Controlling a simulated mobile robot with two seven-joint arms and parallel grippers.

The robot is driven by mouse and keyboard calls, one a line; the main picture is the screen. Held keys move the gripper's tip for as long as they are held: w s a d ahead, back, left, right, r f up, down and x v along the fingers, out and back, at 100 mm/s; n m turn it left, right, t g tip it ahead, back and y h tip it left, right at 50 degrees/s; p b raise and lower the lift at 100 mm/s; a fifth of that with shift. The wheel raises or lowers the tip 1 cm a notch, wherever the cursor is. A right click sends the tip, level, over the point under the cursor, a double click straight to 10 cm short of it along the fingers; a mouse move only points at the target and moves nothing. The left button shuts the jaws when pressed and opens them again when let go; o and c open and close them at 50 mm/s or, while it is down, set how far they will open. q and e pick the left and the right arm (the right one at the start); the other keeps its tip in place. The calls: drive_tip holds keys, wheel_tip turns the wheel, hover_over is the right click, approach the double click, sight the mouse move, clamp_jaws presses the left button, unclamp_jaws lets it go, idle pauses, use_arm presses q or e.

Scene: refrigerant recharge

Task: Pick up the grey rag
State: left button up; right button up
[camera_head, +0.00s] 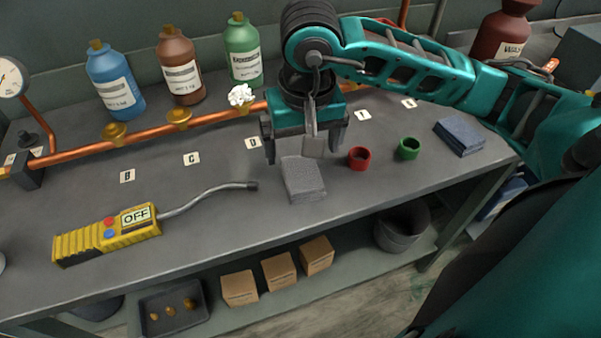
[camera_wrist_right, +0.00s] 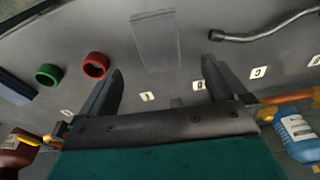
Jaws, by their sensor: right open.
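The grey rag (camera_head: 304,181) lies flat and folded on the grey workbench, near the middle of the head view. My right gripper (camera_head: 308,152) comes in from the right and is open and empty, with its fingers pointing down just behind the rag. In the right wrist view the rag (camera_wrist_right: 156,42) lies beyond and between the spread fingertips of the right gripper (camera_wrist_right: 160,75), apart from them. My left gripper is not in view.
A red ring (camera_head: 359,158), a green ring (camera_head: 409,149) and a blue cloth (camera_head: 460,135) lie to the right. A yellow detector (camera_head: 107,234) with a bent probe lies left. A copper pipe (camera_head: 150,133) and bottles stand behind. The bench between rag and front edge is clear.

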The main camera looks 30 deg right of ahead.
sight(302, 172)
drive_tip(key=f, duration=0.2)
drive_tip(key=shift+w+f, duration=0.2)
drive_tip(key=shift+f, duration=0.15)
drive_tip(key=f, duration=0.4)
drive_tip(key=shift+w+d+f, duration=0.1)
drive_tip(key=shift+w+d, duration=0.05)
drive_tip(key=shift+d, duration=0.1)
drive_tip(key=shift+w+f, duration=0.1)
drive_tip(key=shift+f, duration=0.3)
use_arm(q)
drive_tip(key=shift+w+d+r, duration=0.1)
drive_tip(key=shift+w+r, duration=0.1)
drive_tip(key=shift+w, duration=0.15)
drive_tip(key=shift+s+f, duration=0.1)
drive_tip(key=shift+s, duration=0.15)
use_arm(e)
drive_tip(key=c, duration=1.1)
drive_tip(key=shift+r, duration=0.1)
drive_tip(key=shift+c, duration=0.2)
use_arm(q)
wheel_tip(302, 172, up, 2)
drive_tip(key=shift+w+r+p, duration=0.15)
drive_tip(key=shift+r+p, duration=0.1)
drive_tip(key=shift+p, duration=0.95)
use_arm(e)
wheel_tip(302, 172, up, 20)
